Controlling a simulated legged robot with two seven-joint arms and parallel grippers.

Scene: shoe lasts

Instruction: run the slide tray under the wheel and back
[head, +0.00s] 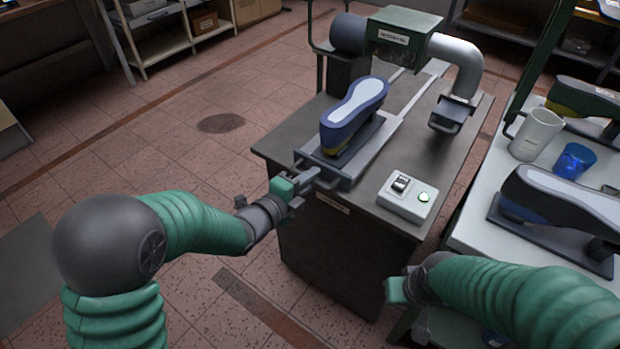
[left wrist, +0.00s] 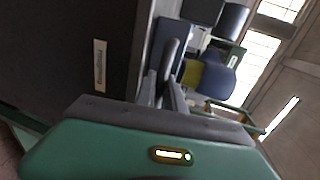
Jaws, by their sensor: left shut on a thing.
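The slide tray (head: 373,148) lies at the front of its rails on the dark bench, with a blue shoe last (head: 350,118) on it, pale sole up. My left gripper (head: 308,179) is shut on the tray's handle at the near end. The left wrist view shows its fingers (left wrist: 168,88) with the blue last (left wrist: 215,80) beyond. The green machine housing (head: 404,38) stands over the far part of the rails; I cannot make out the wheel itself. My right gripper (head: 398,289) is low in front of the bench, its jaws unclear.
The right table holds a white mug (head: 537,134), a blue cup (head: 574,161) and another last (head: 565,200). The rails beyond the tray look clear.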

